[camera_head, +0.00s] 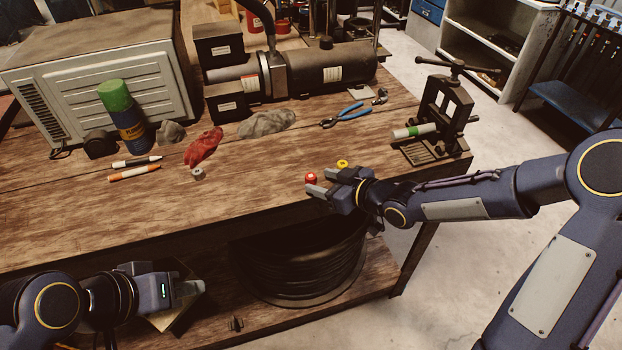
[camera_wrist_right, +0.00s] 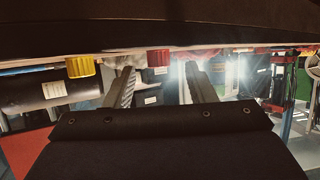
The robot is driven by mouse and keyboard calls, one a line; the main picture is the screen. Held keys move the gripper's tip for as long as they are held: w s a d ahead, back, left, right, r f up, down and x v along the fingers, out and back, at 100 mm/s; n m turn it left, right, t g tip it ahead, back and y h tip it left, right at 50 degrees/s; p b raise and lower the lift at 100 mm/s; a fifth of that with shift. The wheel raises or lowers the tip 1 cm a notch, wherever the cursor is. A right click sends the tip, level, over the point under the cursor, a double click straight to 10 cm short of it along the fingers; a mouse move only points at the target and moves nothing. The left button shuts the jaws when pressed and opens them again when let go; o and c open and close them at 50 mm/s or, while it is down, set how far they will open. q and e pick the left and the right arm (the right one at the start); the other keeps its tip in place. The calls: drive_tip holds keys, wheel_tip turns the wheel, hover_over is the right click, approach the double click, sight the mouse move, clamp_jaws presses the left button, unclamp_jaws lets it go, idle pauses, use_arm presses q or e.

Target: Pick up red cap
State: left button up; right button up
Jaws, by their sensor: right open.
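The red cap (camera_head: 311,178) stands on the wooden workbench near its front edge. In the right wrist view the red cap (camera_wrist_right: 158,57) appears between the two finger lines, beyond the tips. My right gripper (camera_head: 323,181) is open and empty, low at the bench's front edge, with its fingers pointing left towards the cap. I cannot tell whether a finger touches it. A yellow cap (camera_head: 342,163) stands just behind the gripper; the right wrist view shows the yellow cap (camera_wrist_right: 80,66) outside the fingers. My left gripper (camera_head: 190,288) is below bench height at lower left; its finger gap is unclear.
The workbench (camera_head: 250,190) is mostly clear around the caps. A vise (camera_head: 440,115) holds a white-green tube at right. Pliers (camera_head: 345,116), a red rag (camera_head: 203,147), a grey rag (camera_head: 266,123), markers (camera_head: 135,173) and a small metal fitting (camera_head: 198,174) lie further back or left.

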sight(311, 179)
drive_tip(key=x, duration=0.2)
drive_tip(key=shift+w+a+f, duration=0.1)
drive_tip(key=shift+w+f, duration=0.1)
drive_tip(key=shift+w, duration=0.05)
drive_tip(key=c, duration=1)
drive_tip(key=shift+r, duration=0.1)
drive_tip(key=shift+c, duration=0.2)
